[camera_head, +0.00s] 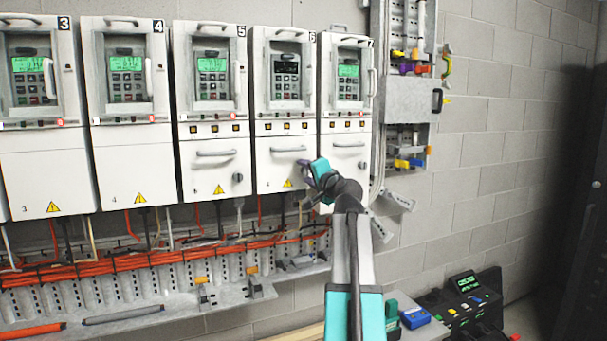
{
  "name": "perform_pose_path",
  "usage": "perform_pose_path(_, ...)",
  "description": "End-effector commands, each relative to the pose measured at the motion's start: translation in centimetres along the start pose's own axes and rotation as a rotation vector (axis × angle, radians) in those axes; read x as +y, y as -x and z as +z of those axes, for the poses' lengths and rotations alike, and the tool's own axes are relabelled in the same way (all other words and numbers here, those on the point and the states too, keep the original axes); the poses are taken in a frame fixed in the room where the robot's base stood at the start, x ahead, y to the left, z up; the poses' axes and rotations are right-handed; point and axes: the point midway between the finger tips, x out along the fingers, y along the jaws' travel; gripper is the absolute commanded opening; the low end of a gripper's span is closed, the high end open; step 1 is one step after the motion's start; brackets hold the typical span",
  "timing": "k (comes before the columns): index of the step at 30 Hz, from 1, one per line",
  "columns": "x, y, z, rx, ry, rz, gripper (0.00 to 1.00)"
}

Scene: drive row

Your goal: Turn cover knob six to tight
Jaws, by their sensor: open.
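Drive cabinet six (270,178) is a white unit, fourth from the left in the row, with a "6" at its top right. Its keypad panel (286,78) looks dark, while the neighbouring displays glow green. Its lower cover has a grey handle (288,149) and a yellow warning triangle (288,183). My gripper (308,174) is open at the lower right of this cover, where the knob would sit. Knob six is hidden behind the gripper, so its angle and any contact cannot be told.
Cabinet five's dark cover knob (238,178) is to the left, and cabinet seven's knob (362,165) is close on the right. Orange cables and a perforated metal tray (150,300) run below. A tool panel (412,100) hangs at right. A black case (465,305) lies lower right.

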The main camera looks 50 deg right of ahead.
Motion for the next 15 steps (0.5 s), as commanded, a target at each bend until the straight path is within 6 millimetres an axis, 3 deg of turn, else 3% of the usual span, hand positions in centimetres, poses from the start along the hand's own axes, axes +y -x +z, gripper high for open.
perform_pose_path(8, 0.1, 1.4, 0.0, 0.003, 0.001, 0.0, 0.41)
perform_pose_path(15, 0.2, 4.2, 0.0, 0.003, 0.001, 0.0, 0.41)
